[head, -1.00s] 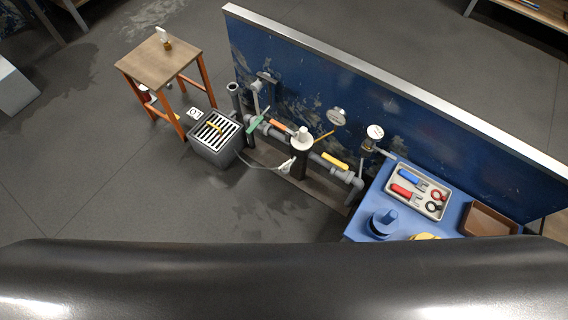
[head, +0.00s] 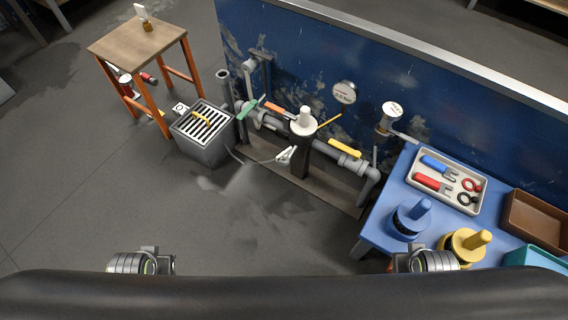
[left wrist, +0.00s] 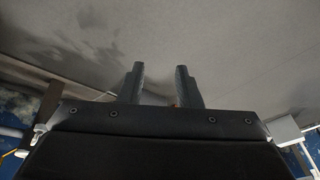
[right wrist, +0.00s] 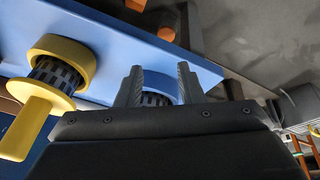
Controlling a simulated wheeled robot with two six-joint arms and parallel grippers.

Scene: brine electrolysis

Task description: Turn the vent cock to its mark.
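A grey pipe rig (head: 330,150) runs along the blue panel in the head view. It carries a green lever (head: 248,109), an orange lever (head: 280,110), a thin yellow-orange lever (head: 328,121) and a thick yellow handle (head: 344,148). I cannot tell which is the vent cock, and no mark is legible. My left gripper (left wrist: 160,67) is open and empty over bare floor. My right gripper (right wrist: 160,68) is open and empty, near the blue table's edge. Both are well short of the rig.
The blue table (head: 372,240) at right holds a tool tray (head: 482,206), a blue plug (head: 411,219), a yellow plug (head: 467,244) and a brown bin (head: 540,220). A grated box (head: 205,150) and wooden stool (head: 120,47) stand left. Floor before the rig is clear.

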